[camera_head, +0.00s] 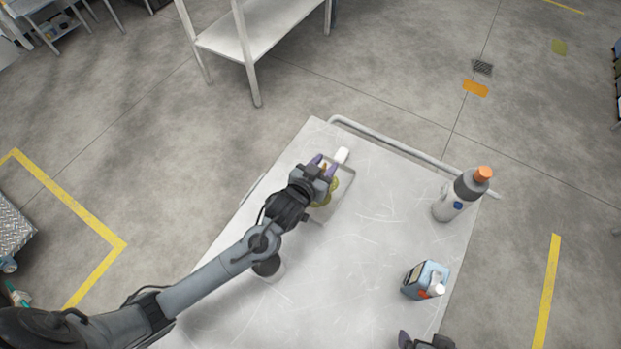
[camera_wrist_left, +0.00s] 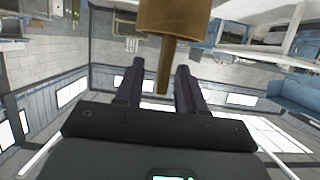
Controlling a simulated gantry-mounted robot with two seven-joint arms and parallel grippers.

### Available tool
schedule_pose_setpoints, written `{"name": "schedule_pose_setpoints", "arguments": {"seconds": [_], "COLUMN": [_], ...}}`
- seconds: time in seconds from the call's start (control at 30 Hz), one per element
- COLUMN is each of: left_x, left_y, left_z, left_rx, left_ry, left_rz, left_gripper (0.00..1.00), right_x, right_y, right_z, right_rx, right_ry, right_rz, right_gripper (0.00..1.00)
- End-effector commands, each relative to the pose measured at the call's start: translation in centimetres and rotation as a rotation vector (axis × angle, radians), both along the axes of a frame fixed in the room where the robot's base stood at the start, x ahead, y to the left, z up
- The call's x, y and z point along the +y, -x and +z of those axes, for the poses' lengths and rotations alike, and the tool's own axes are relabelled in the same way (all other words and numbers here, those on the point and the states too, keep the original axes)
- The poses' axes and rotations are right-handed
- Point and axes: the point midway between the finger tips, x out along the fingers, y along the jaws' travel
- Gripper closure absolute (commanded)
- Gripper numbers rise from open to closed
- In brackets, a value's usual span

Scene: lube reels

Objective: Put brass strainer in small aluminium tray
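The brass strainer (camera_head: 321,199) shows in the head view as yellow-brown patches under and beside my left gripper, partly hidden by it. It appears to stand within the small aluminium tray (camera_head: 347,192), whose near-left part is hidden by my arm. My left gripper (camera_head: 324,164) is over the tray with its purple fingers apart. In the left wrist view the strainer's brass body (camera_wrist_left: 178,17) is at the top edge and its thin stem lies between the fingers (camera_wrist_left: 160,75), with a visible gap on the left side. My right gripper (camera_head: 423,341) is only partly in view at the bottom edge.
A small white object (camera_head: 342,155) is just beyond the left fingers. A grey bottle with an orange cap (camera_head: 463,194) and a blue container (camera_head: 426,280) stand to the right. A can (camera_head: 269,268) is under my left arm. The middle of the table (camera_head: 370,240) is clear.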

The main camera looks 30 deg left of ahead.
Motion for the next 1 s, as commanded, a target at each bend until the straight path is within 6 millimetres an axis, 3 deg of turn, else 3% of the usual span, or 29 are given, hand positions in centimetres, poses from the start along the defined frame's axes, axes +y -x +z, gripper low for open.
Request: {"name": "schedule_pose_setpoints", "arguments": {"seconds": [0.5, 0.7, 1.0], "left_x": [0.5, 0.7, 0.7], "left_y": [8.4, 9.9, 10.2], "left_z": [3.0, 3.6, 3.7], "left_rx": [0.002, 0.001, 0.001], "left_ry": [0.001, 0.000, -0.001], "left_rz": [-0.002, -0.001, 0.000], "left_gripper": [0.61, 0.61, 0.61], "right_x": [0.2, 0.1, 0.0], "right_y": [0.0, 0.0, 0.0], "right_z": [0.6, 0.7, 0.7], "right_rx": [0.000, 0.000, 0.000], "right_ry": [-0.007, -0.005, 0.002], "right_rz": [-0.004, -0.004, 0.002], "right_gripper": [0.00, 0.00, 0.00]}}
